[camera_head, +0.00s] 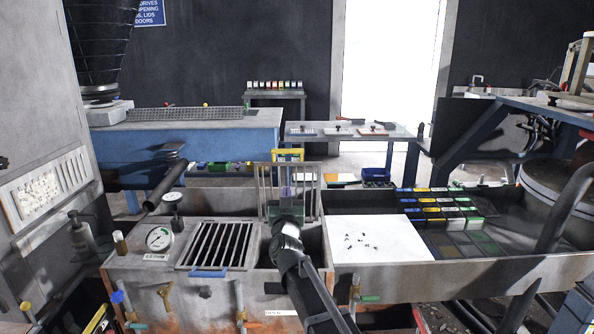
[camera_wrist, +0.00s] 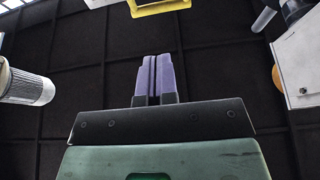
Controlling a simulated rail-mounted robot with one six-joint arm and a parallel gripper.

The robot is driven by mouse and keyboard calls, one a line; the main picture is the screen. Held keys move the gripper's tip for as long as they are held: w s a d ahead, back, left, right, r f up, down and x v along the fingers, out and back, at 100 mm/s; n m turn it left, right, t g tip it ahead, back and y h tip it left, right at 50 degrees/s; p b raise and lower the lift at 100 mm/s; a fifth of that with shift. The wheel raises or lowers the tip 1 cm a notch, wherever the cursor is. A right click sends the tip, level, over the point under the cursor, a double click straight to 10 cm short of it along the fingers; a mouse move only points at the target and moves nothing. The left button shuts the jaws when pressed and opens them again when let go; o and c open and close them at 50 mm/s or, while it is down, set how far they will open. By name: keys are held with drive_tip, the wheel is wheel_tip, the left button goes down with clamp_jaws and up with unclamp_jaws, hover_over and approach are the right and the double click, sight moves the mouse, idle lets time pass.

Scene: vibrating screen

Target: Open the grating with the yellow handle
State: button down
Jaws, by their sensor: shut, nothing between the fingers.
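The grating with the yellow handle (camera_head: 262,188) stands upright at the back of the right-hand opening of the metal box. Its yellow handle (camera_head: 288,152) is at its top edge. The handle also shows at the top of the wrist view (camera_wrist: 160,7), ahead of the fingers and apart from them. My gripper (camera_head: 287,190) is in front of the upright bars and hides the middle of the grating. In the wrist view its purple fingers (camera_wrist: 153,75) are together with nothing between them. Whether the gripper touches the bars cannot be told.
A second grating with a blue handle (camera_head: 218,245) lies flat to the left. A pressure gauge (camera_head: 159,239) stands left of it. A white sheet with small dark bits (camera_head: 380,237) lies to the right, beside rows of coloured boxes (camera_head: 440,207). The opening below my gripper looks uncovered.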

sight(287, 153)
drive_tip(key=p+x, duration=0.5)
drive_tip(key=x, duration=0.9)
drive_tip(key=shift+a+p, duration=0.1)
drive_tip(key=shift+p, duration=0.3)
drive_tip(key=shift+w, duration=0.1)
